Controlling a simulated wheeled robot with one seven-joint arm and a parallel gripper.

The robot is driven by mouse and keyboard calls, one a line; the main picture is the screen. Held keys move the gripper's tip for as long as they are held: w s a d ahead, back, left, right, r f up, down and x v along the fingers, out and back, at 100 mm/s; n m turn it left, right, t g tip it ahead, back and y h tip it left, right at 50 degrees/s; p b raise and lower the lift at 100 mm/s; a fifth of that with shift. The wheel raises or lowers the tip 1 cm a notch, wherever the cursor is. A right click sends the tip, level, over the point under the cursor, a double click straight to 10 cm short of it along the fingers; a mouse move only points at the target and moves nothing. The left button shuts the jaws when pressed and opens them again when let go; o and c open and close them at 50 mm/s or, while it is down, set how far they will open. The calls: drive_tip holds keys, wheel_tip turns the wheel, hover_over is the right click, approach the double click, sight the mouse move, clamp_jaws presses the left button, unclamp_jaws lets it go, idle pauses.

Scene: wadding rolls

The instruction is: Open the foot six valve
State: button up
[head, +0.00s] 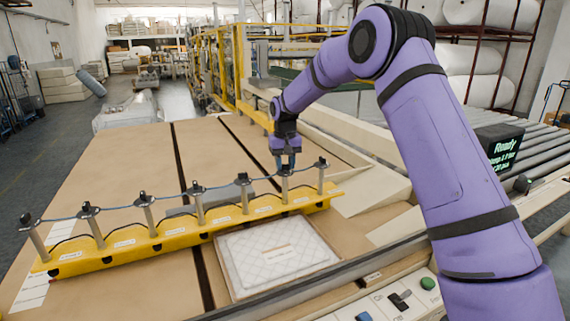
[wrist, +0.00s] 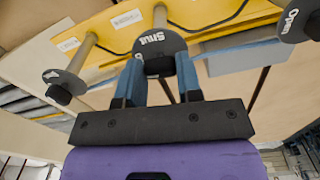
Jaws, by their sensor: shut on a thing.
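A yellow bar (head: 190,229) carries a row of several valves on grey posts, with small white labels. My gripper (head: 286,160) is at the second valve from the right (head: 284,186), sixth from the left; its label is too small to read for certain. In the wrist view my gripper's blue fingers (wrist: 157,80) are closed on the dark handle of this valve's round cap (wrist: 158,42), which reads "Shut". The cap to its right in the wrist view (wrist: 297,20) reads "Open". The end valve (wrist: 60,88) is on the left there.
A white quilted pad in a frame (head: 275,253) lies in front of the bar. A thin blue line (head: 120,207) runs along the valve tops. A screen (head: 499,146) reading "Ready" and a panel with buttons (head: 400,300) are at the right.

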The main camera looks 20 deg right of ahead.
drive_tip(key=shift+n, duration=0.8)
drive_tip(key=o, duration=0.9)
drive_tip(key=shift+o, duration=0.2)
drive_tip(key=shift+r, duration=0.1)
wheel_tip(320, 180, up, 11)
drive_tip(key=shift+f, duration=0.2)
